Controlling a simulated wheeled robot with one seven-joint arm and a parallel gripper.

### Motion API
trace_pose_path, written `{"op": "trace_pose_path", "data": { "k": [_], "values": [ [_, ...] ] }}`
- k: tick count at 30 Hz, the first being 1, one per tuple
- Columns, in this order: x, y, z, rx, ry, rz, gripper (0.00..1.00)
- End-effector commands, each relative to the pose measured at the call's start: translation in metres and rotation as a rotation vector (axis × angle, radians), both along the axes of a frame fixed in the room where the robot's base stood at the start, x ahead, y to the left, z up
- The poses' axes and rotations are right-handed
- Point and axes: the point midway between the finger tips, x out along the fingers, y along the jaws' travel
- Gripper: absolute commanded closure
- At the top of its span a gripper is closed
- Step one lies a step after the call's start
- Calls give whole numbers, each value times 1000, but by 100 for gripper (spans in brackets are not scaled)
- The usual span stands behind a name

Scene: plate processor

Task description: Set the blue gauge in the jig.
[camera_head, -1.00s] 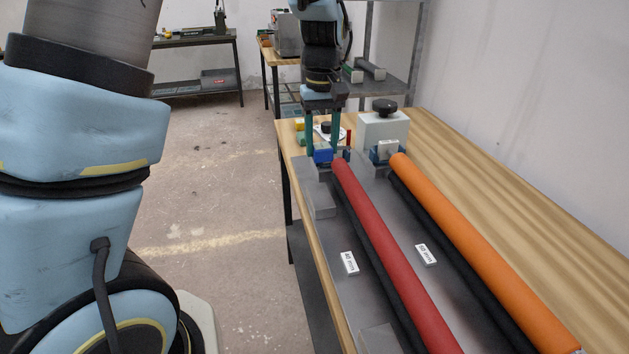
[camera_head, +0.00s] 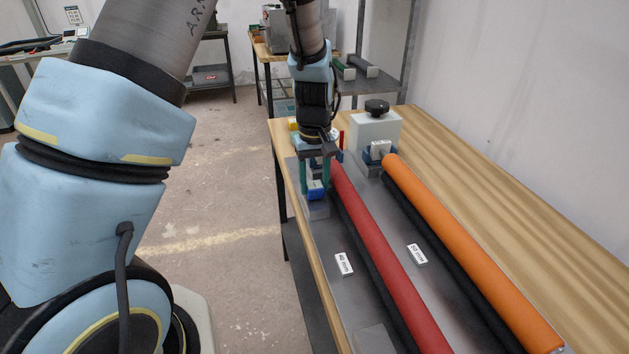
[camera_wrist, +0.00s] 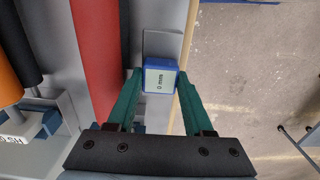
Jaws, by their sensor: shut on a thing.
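My gripper (camera_head: 316,187) is shut on the blue gauge (camera_head: 315,194), a small blue block with a pale face. The gauge is over or at a grey block (camera_head: 318,210) at the left edge of the grey metal base, beside the red roller (camera_head: 385,265). In the wrist view a grey surface (camera_wrist: 162,42) shows beyond it. I cannot tell whether the gauge touches the block. Which part is the jig is not clear.
An orange roller (camera_head: 470,255) lies to the right of the red one, with black rollers beside both. Small labels (camera_head: 344,264) lie on the base. A blue-and-white block (camera_head: 378,152) stands by a pale housing (camera_head: 375,132) with a black knob. The wooden bench is clear at right.

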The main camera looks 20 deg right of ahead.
Motion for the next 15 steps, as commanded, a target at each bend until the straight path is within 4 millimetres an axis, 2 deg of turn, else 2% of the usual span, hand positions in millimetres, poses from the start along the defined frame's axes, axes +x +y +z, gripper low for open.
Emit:
{"op": "trace_pose_path", "data": {
  "k": [8,9,12,15],
  "values": [
    [0,0,-7,0,0,0,100],
    [0,0,-7,0,0,0,47],
    [0,0,-6,0,0,0,36],
    [0,0,-6,0,0,0,36]
  ]
}}
